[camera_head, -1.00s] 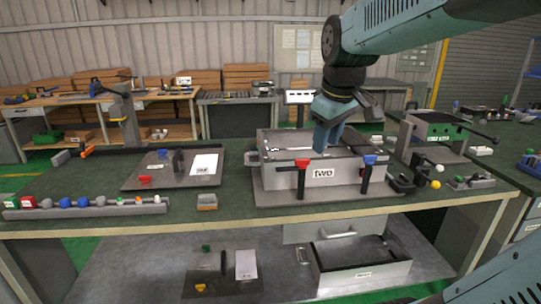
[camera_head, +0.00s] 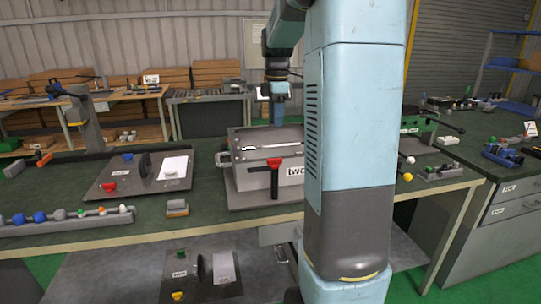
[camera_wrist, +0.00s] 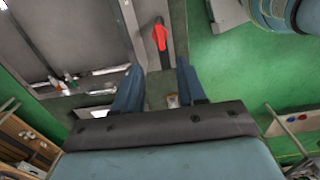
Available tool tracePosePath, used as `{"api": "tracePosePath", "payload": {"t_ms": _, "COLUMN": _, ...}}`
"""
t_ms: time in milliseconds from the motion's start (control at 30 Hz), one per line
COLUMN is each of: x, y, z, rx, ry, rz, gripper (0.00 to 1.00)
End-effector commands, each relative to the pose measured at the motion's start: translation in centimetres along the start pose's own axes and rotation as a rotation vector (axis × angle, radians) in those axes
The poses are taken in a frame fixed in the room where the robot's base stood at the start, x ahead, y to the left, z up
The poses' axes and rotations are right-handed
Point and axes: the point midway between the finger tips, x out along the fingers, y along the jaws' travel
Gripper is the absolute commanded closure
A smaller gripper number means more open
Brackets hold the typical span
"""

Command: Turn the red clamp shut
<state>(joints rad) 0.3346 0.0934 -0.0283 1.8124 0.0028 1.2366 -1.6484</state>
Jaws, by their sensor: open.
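The red clamp (camera_head: 287,164) is at the front of the grey metal box (camera_head: 250,178) labelled "two", with its dark stem hanging down the box's front wall. In the head view my gripper (camera_head: 278,108) points down above and behind the box, apart from the red clamp; its fingertips are hard to make out there. In the wrist view my gripper (camera_wrist: 157,66) is open, with two blue fingers apart and nothing held. A red part with a dark stem, apparently the red clamp (camera_wrist: 160,38), shows beyond the fingertips. The box's right side is hidden by my arm.
A dark plate (camera_head: 110,184) with a white card lies left of the box. A rail of coloured knobs (camera_head: 60,218) and a small block (camera_head: 177,208) are at the table's front. Another device (camera_head: 422,125) stands at right. Bare green tabletop lies between plate and box.

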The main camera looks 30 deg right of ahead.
Motion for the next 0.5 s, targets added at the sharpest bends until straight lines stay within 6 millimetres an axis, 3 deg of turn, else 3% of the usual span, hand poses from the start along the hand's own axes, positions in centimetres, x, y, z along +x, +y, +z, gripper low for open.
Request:
{"api": "tracePosePath", "payload": {"t_ms": 167, "x": 1.5, "y": 0.0, "z": -0.3, "rx": -0.008, "ry": 0.000, "rz": -0.002, "gripper": 0.60}}
{"api": "tracePosePath", "payload": {"t_ms": 500, "x": 7.4, "y": 0.0, "z": -0.5, "rx": -0.008, "ry": 0.000, "rz": -0.003, "gripper": 0.60}}
